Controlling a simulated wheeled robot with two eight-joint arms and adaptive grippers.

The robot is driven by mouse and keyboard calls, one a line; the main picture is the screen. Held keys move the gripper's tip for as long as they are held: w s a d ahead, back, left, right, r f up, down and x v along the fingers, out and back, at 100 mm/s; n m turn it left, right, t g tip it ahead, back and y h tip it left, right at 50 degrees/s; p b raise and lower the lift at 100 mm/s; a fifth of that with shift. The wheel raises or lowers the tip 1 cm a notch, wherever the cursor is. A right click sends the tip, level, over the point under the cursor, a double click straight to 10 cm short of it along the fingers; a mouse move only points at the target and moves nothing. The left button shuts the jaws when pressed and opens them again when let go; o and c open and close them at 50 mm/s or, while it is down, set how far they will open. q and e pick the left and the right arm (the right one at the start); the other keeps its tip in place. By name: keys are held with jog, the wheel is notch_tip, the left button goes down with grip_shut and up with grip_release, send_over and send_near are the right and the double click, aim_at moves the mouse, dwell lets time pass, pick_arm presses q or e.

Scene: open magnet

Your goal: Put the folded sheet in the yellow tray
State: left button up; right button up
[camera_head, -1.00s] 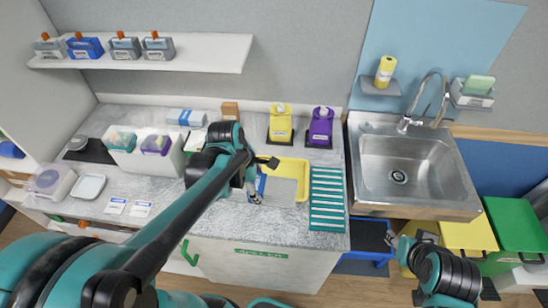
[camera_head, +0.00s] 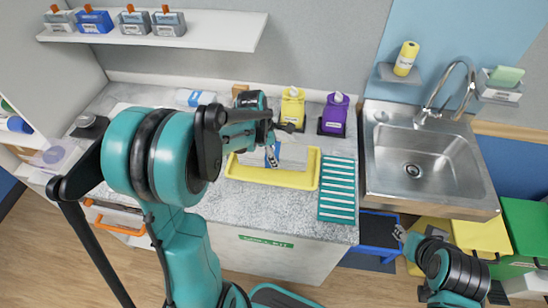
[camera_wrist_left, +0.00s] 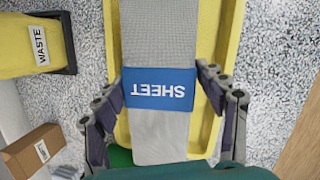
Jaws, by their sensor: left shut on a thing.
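The folded sheet (camera_head: 300,160) is pale grey with a blue band. The band reads SHEET in the left wrist view (camera_wrist_left: 160,88). My left gripper (camera_head: 279,143) is shut on the sheet, with its fingers (camera_wrist_left: 162,105) at both sides of the band. The sheet lies lengthwise over the yellow tray (camera_head: 272,179), within its long walls; the tray's rim also shows in the wrist view (camera_wrist_left: 232,50). I cannot tell whether the sheet touches the tray floor. My right gripper (camera_head: 400,234) is low at the right, in front of the counter, too small to read.
A teal ribbed rack (camera_head: 337,190) is right of the tray, then the sink (camera_head: 425,165). Yellow (camera_head: 292,107) and purple (camera_head: 334,115) dispensers stand behind. A cardboard box (camera_wrist_left: 33,150) shows in the wrist view. My left arm hides much of the left counter.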

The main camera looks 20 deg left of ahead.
pick_arm(q)
jog(key=shift+f+b, duration=0.3)
jog(key=shift+f, duration=1.05)
jog(key=shift+f, duration=0.15)
jog(key=o, duration=1.6)
